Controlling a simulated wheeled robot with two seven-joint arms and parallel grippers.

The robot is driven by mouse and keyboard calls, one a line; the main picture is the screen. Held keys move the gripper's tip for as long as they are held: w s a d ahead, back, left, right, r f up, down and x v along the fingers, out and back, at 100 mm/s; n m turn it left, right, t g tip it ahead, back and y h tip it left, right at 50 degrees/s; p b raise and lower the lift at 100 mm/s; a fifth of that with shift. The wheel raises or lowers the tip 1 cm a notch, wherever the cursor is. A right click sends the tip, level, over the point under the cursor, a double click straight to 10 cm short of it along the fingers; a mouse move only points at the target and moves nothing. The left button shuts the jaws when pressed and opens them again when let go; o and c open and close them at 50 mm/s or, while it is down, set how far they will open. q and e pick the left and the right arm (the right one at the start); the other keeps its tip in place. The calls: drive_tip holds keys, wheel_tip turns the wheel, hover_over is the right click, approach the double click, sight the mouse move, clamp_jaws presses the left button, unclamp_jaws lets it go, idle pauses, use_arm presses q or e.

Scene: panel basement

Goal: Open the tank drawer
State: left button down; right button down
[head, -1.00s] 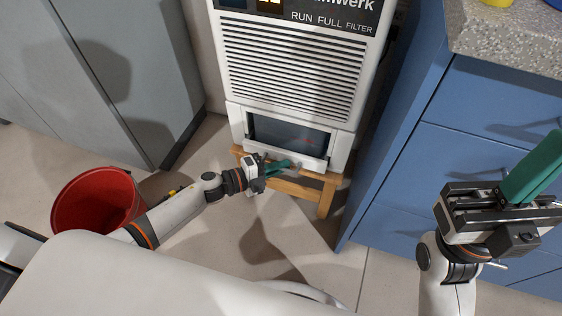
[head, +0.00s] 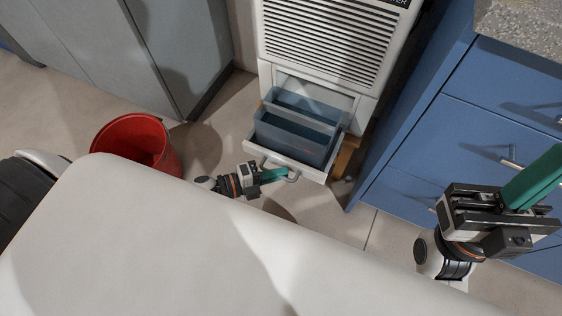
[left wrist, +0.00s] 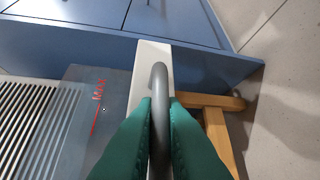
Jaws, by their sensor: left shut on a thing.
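The tank drawer (head: 255,149) at the bottom of the white dehumidifier (head: 330,42) is pulled out, with a grey-blue translucent tank (head: 295,135) sitting in it. My left gripper (head: 284,175) is at the drawer's front, its green fingers shut on the grey handle (head: 294,174). In the left wrist view the curved handle (left wrist: 160,115) lies between the two green fingers (left wrist: 160,130). My right gripper (head: 532,178) is raised at the right, away from the drawer, its green fingers seen side-on; I cannot tell whether they are apart.
A red bucket (head: 135,143) stands on the floor at the left, near my left arm. Grey cabinets (head: 150,50) stand behind it. Blue drawers (head: 480,110) with a speckled counter stand at the right. A wooden stand (head: 346,158) is under the dehumidifier.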

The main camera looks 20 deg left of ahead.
use_arm(q)
drive_tip(key=shift+s+f, duration=0.1)
drive_tip(key=shift+s, duration=0.15)
drive_tip(key=c, duration=1.8)
unclamp_jaws()
drive_tip(key=shift+s, duration=0.1)
drive_tip(key=shift+a, duration=0.1)
